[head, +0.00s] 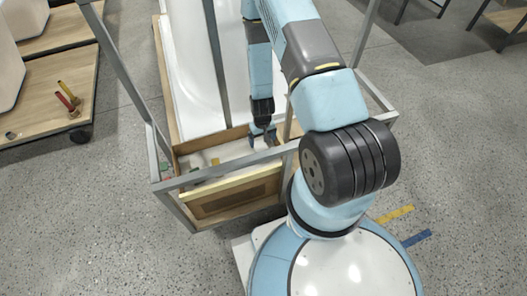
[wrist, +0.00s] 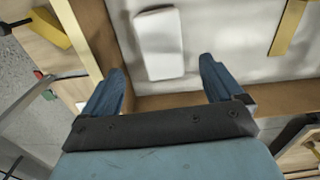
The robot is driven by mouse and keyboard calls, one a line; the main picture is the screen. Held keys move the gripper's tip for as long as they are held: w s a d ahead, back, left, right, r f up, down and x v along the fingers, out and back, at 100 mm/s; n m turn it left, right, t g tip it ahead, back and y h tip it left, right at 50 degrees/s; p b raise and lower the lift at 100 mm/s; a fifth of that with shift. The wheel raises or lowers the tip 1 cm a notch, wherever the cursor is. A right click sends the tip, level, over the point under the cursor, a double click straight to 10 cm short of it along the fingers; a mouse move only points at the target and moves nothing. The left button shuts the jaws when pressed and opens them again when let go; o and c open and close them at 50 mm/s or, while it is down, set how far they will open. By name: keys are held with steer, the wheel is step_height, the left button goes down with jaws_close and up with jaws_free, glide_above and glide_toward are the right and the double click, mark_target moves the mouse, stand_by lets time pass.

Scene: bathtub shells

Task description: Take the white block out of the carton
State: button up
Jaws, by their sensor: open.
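The white block (wrist: 158,43) lies on the pale floor of the carton (wrist: 98,32), near its left wall in the wrist view. It is a rounded rectangle. My gripper (wrist: 161,68) is open and empty, its two blue fingers spread with the block ahead of them, between their lines and clear of both. In the head view my gripper (head: 263,137) points down over the open carton (head: 213,141) inside the metal-framed cart. I cannot clearly make out the block in the head view.
A yellow piece (wrist: 288,27) lies right of the block in the wrist view; another yellow piece (wrist: 50,28) is outside the left wall. The cart's grey metal frame (head: 225,172) surrounds the area. White tub shells (head: 190,70) stand behind. A wooden trolley (head: 50,100) is at left.

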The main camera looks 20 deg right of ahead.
mark_target(262, 148)
steer(key=shift+w+a+f, duration=0.1)
steer(key=shift+a+f, duration=0.05)
steer(key=shift+f, duration=3.95)
steer(key=c, duration=1)
